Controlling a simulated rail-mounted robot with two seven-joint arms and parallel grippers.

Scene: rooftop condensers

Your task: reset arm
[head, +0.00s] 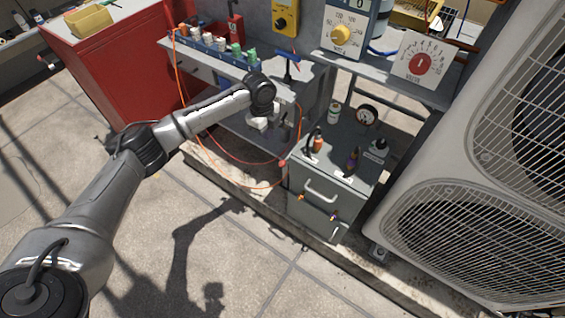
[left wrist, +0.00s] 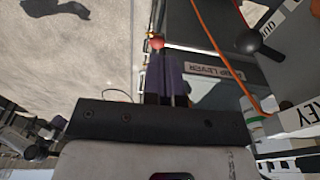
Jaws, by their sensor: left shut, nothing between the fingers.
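My left arm reaches in from the left in the head view. Its gripper (head: 284,131) hangs in front of the grey bench, left of the small grey cabinet (head: 325,190). In the left wrist view the gripper's dark fingers (left wrist: 167,78) are together with nothing held. A small red ball (left wrist: 156,43) shows just past the fingertips; I cannot tell whether they touch it. My right gripper is in neither view.
A red cabinet (head: 105,60) stands at the back left. A large condenser unit (head: 450,210) fills the right. An orange hose (head: 215,172) loops below the gripper. The cabinet top holds a gauge (head: 367,115) and small levers. Paved floor at lower left is clear.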

